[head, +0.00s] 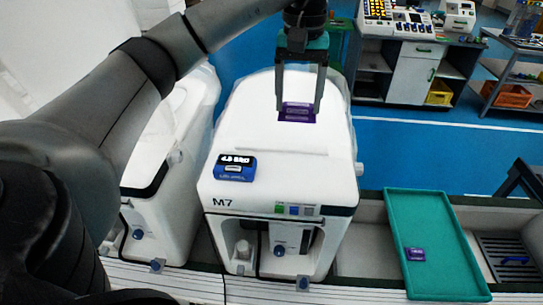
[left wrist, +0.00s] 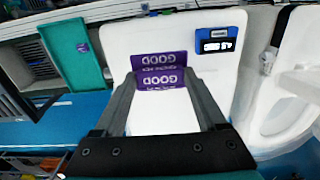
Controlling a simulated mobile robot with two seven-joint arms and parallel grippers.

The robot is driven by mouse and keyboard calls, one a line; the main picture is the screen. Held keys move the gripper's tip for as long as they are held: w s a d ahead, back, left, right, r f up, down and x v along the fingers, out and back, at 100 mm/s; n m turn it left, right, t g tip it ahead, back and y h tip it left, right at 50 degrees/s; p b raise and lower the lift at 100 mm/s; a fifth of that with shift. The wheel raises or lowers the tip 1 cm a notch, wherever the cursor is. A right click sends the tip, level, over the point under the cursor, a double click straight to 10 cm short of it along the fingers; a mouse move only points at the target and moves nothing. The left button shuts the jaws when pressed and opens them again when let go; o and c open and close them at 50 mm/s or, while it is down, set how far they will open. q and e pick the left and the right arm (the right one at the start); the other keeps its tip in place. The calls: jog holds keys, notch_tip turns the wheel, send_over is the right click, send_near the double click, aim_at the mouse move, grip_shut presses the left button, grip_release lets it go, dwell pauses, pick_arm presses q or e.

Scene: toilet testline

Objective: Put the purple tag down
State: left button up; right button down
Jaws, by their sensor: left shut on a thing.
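My left gripper (head: 298,110) is shut on a purple tag (head: 298,107) over the top of the white M7 machine (head: 262,130). In the left wrist view the tag (left wrist: 160,78) sits between the fingertips, with "GOOD" lettering on it. A second purple "GOOD" face (left wrist: 153,61) shows just beyond it; I cannot tell whether it is a separate tag. I cannot tell whether the held tag touches the machine's top. Another small purple tag (head: 415,254) lies on the green tray (head: 426,216) at the right. My right gripper is not in view.
A blue display box (head: 234,167) sits on the machine's front left top. A second white machine (head: 160,165) stands close on the left. A counter with a keypad device (head: 392,20) stands behind, beyond open blue floor (head: 425,150). A metal grate (head: 510,260) is right of the tray.

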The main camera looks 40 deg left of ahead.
pick_arm(q)
jog(key=shift+w+a+r+p, duration=0.2)
jog(key=shift+w+r+p, duration=0.15)
jog(key=shift+r, duration=0.35)
jog(key=shift+f, duration=0.3)
send_over(292, 178)
notch_tip(292, 178, down, 14)
jog(key=shift+f+b, duration=0.15)
jog(key=shift+b, duration=0.25)
notch_tip(292, 178, down, 5)
jog(key=shift+f, duration=0.2)
jog(key=o, duration=1.3)
jog(key=shift+c, duration=0.2)
